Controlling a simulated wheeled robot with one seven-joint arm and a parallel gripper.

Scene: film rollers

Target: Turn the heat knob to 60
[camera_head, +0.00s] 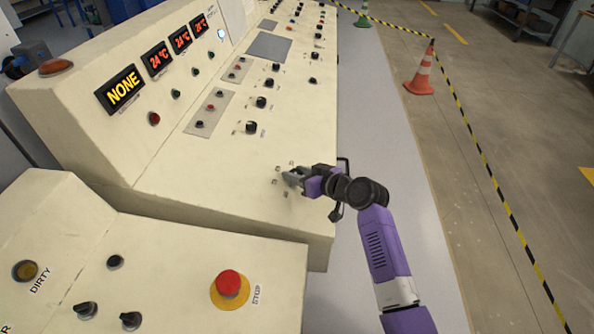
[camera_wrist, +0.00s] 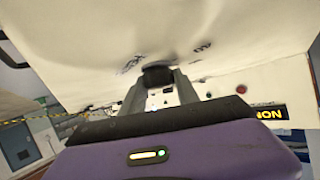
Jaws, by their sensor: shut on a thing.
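The heat knob, a black dial, shows in the wrist view (camera_wrist: 157,76) between the fingers of my gripper (camera_wrist: 160,88). My gripper is shut on it. Blurred dark number marks (camera_wrist: 202,48) are printed on the cream panel around the knob. I cannot read them or tell the knob's setting. In the head view my gripper (camera_head: 290,176) reaches the near right part of the cream console (camera_head: 215,195) from the right. The fingers hide most of the knob there. A few small marks (camera_head: 278,169) show around it.
Several black knobs (camera_head: 251,127) line the panel beyond my gripper. A red stop button (camera_head: 230,285) stands on the near console. An orange cone (camera_head: 421,75) and striped barrier tape (camera_head: 473,138) are on the floor at right.

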